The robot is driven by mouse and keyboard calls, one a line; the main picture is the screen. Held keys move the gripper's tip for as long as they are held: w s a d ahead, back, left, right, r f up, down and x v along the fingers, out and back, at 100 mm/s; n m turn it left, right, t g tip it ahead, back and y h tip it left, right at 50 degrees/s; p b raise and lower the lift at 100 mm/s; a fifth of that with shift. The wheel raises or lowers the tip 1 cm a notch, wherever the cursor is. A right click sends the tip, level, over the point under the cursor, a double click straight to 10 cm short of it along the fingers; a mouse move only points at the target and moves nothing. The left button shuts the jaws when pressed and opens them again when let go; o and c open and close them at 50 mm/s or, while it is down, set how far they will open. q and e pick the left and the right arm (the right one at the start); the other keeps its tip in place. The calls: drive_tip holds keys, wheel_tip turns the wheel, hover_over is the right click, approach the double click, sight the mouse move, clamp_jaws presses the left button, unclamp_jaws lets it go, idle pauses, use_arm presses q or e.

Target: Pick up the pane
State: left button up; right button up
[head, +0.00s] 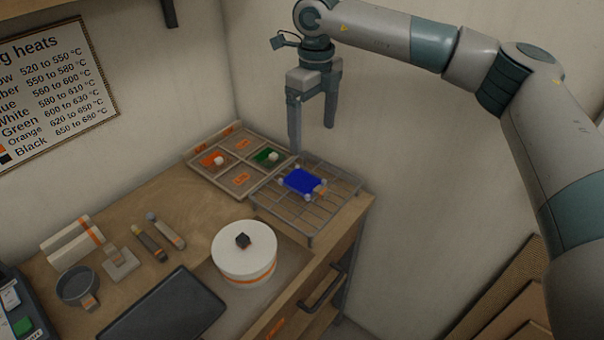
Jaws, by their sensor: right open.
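A blue pane (303,182) lies on the wire rack (270,201) at the back right of the wooden bench. Small pale pieces sit at its corners, and a small orange-tan piece (320,190) is at its right edge. My right gripper (311,150) hangs from above with its two fingers pointing down. It is open and empty, above and behind the pane, apart from it. My left gripper is out of view.
A sectioned tray (208,181) with orange and green pieces stands left of the rack. A round white lidded container (244,253) is in front. A dark flat slab (163,308), two stick-like tools (158,236) and a round dish (77,287) lie further left.

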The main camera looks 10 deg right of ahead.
drive_tip(key=b, duration=0.4)
hover_over(313, 187)
drive_tip(key=f, duration=1.1)
drive_tip(key=shift+s+a+f, duration=0.1)
drive_tip(key=shift+s+a, duration=0.05)
drive_tip(key=shift+s, duration=0.05)
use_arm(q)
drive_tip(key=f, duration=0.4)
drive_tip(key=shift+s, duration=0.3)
use_arm(e)
drive_tip(key=shift+f, duration=0.35)
drive_tip(key=f, duration=0.3)
drive_tip(key=f+b, duration=0.1)
drive_tip(key=shift+w+f, duration=0.25)
drive_tip(key=shift+f, duration=0.35)
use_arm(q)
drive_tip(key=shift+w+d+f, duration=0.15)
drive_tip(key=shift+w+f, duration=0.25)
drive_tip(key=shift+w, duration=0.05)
